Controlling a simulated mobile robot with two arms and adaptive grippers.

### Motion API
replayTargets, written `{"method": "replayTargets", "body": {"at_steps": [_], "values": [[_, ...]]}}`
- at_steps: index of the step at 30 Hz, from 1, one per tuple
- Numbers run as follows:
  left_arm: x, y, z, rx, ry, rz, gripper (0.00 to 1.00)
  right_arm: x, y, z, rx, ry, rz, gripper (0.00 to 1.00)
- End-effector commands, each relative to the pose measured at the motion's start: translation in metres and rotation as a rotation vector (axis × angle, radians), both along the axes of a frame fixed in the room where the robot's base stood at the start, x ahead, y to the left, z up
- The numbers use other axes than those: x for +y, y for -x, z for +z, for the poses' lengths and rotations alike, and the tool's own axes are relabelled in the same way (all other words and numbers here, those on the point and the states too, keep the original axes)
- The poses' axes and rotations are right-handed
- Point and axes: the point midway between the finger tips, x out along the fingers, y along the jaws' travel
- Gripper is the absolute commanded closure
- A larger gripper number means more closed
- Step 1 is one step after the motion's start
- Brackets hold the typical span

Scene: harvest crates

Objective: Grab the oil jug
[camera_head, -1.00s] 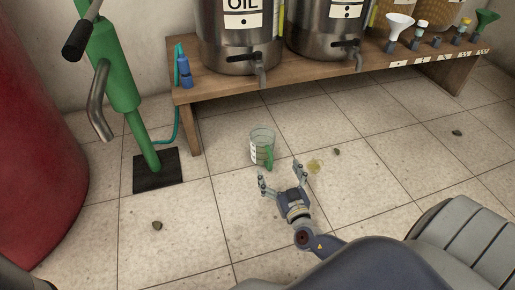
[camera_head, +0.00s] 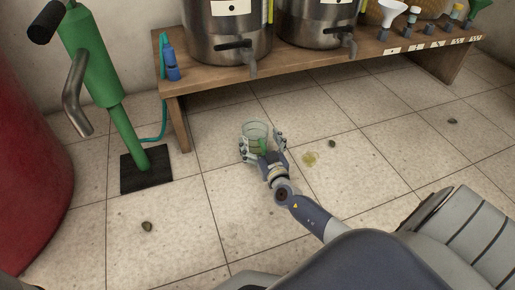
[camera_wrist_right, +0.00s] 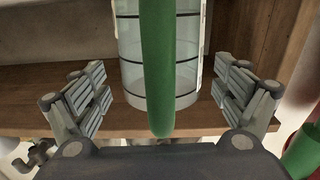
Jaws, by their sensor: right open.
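The oil jug (camera_head: 255,130) is a clear cylinder with dark ring marks and a green handle, on the tiled floor in front of the bench. In the right wrist view its clear wall (camera_wrist_right: 130,75) and green handle (camera_wrist_right: 158,70) fill the middle, with the handle facing my gripper. My right gripper (camera_head: 263,145) is open, with one finger on each side of the jug. The right wrist view shows the open fingers (camera_wrist_right: 162,93) apart from the jug, with gaps on both sides. The gripper hides the jug's lower part in the head view. My left gripper is not in view.
A wooden bench (camera_head: 300,72) with steel drums (camera_head: 228,38) and funnels stands behind the jug. A green pump (camera_head: 100,70) on a black base and a red barrel (camera_head: 30,150) are at left. A yellowish spill (camera_head: 310,159) and small stones lie on the floor.

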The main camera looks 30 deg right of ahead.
Motion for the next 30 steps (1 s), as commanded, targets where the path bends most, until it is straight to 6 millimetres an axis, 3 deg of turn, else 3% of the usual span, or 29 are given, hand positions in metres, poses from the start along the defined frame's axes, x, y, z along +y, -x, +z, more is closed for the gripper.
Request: {"method": "replayTargets", "body": {"at_steps": [9, 16, 30], "values": [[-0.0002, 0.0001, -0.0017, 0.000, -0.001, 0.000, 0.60, -0.0007, -0.0057, -0.0001, 0.001, 0.000, 0.002, 0.11], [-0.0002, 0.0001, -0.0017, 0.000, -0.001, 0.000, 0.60, -0.0007, -0.0056, -0.0001, 0.001, 0.000, 0.001, 0.62], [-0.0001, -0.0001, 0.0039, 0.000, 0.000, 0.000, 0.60, -0.0013, -0.0058, 0.0079, -0.002, -0.001, 0.001, 0.62]]}}
